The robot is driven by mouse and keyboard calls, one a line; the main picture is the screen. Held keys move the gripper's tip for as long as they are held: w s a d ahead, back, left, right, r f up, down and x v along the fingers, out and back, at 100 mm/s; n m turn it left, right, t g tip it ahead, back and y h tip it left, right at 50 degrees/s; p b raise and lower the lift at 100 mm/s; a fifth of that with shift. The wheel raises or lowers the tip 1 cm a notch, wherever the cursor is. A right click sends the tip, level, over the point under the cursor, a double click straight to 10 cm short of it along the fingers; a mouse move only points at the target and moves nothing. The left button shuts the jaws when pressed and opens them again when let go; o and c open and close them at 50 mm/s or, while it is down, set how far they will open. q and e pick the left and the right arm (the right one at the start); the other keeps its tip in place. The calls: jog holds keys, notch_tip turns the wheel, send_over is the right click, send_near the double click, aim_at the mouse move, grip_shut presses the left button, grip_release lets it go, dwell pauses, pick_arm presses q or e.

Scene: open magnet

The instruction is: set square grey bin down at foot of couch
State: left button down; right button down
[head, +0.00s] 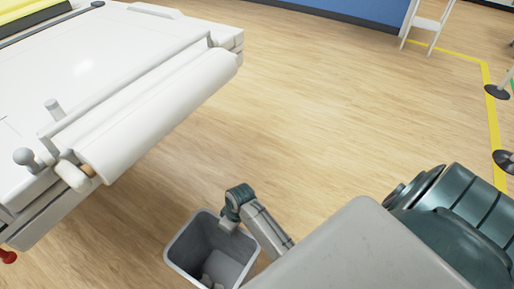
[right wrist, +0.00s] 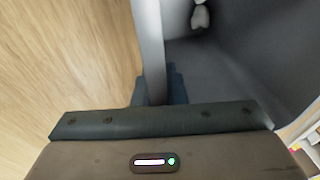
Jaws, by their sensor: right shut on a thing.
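The square grey bin (head: 182,252) is at the bottom middle of the head view, open side up, with some pale crumpled things inside. My right gripper (head: 230,226) is shut on its rim at the far right side. In the right wrist view the fingers (right wrist: 159,88) straddle the bin's wall, with the bin's inside (right wrist: 235,65) to the right and floor to the left. I cannot tell how high the bin is above the floor. The white couch (head: 85,75) is at the left, its roll-bearing end (head: 160,120) nearest the bin, with a gap between. My left gripper is out of view.
Wood floor (head: 300,110) is clear to the right of the couch and beyond the bin. A white stool-like frame (head: 428,28) stands at the back right by a blue wall panel (head: 350,10). Yellow floor tape (head: 490,110) and dark post bases (head: 497,91) lie at the right.

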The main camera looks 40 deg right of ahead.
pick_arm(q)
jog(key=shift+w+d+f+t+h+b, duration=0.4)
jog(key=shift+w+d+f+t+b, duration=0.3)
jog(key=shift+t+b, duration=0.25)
pick_arm(e)
jog(key=d+f, duration=0.2)
jog(key=d, duration=0.5)
jog(key=d+f, duration=0.2)
jog(key=d, duration=0.6)
jog(key=shift+w+d+f, duration=0.2)
jog(key=shift+w+f, duration=0.05)
jog(key=shift+f, duration=0.15)
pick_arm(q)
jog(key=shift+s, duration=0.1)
pick_arm(e)
jog(key=c, duration=1.5)
grip_release()
